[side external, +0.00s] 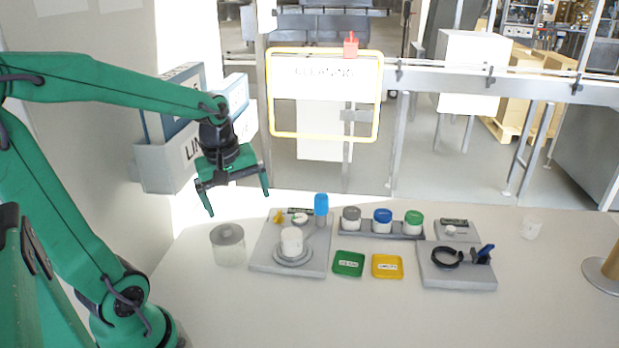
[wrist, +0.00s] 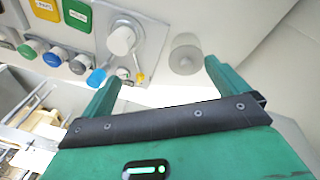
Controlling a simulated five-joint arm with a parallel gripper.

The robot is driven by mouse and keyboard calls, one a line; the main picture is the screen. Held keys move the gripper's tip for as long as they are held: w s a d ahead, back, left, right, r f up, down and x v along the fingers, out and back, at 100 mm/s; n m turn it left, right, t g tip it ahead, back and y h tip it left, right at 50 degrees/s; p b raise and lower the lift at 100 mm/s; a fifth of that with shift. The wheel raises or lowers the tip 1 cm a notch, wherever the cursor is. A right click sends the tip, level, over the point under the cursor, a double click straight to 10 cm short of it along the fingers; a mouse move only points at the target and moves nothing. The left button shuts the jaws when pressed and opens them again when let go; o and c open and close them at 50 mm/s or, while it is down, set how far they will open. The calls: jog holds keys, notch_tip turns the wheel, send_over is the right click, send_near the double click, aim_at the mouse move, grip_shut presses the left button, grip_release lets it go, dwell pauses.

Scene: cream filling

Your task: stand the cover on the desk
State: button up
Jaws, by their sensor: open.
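The cover, which I take to be the clear cylinder with a grey top (side external: 228,235), stands upright on the desk (side external: 200,310), left of the grey platform (side external: 262,258) and apart from it. In the wrist view the cover (wrist: 185,55) shows beyond my right-hand finger. My gripper (side external: 239,203) is open and empty, above and behind the cover, not touching it. In the wrist view its two fingers (wrist: 160,78) are spread with nothing between them. A white jar (side external: 291,241) stands uncovered on the round plate of the platform.
A blue-capped bottle (side external: 321,208) stands at the platform's back right corner. A rack (side external: 362,228) holds jars with grey, blue and green lids. Green (side external: 349,263) and yellow (side external: 387,266) trays lie in front. A stand with a black ring (side external: 446,258) is farther right. The front desk is clear.

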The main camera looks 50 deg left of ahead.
jog(key=s+d+r+m+t, duration=0.1)
jog(key=s+d+r+m, duration=0.1)
jog(key=d+m, duration=0.3)
jog(key=s+d+r+m+t, duration=0.2)
jog(key=d+m, duration=0.3)
jog(key=m, duration=0.5)
jog(key=shift+s+d+r+t+h, duration=0.3)
jog(key=shift+r+h, duration=0.1)
jog(key=shift+r, duration=0.15)
jog(key=shift+w, duration=0.1)
jog(key=w+d+r+m+g, duration=0.1)
jog(key=w+r+m, duration=0.1)
jog(key=w, duration=0.6)
jog(key=w+d+r+m+g, duration=0.2)
jog(key=w+m, duration=0.1)
jog(key=w, duration=0.6)
jog(key=w+d+f+m+g, duration=0.1)
jog(key=w+f, duration=0.2)
jog(key=w, duration=0.2)
jog(key=w+d+f+m, duration=0.1)
jog(key=w+d+f, duration=0.1)
jog(key=w+f, duration=0.2)
jog(key=w+d+f+m+g, duration=0.1)
jog(key=w+d+f+m, duration=0.1)
jog(key=w+f, duration=0.2)
jog(key=shift+w+d+g, duration=0.2)
jog(key=shift+w+g, duration=0.1)
jog(key=shift+w, duration=1.05)
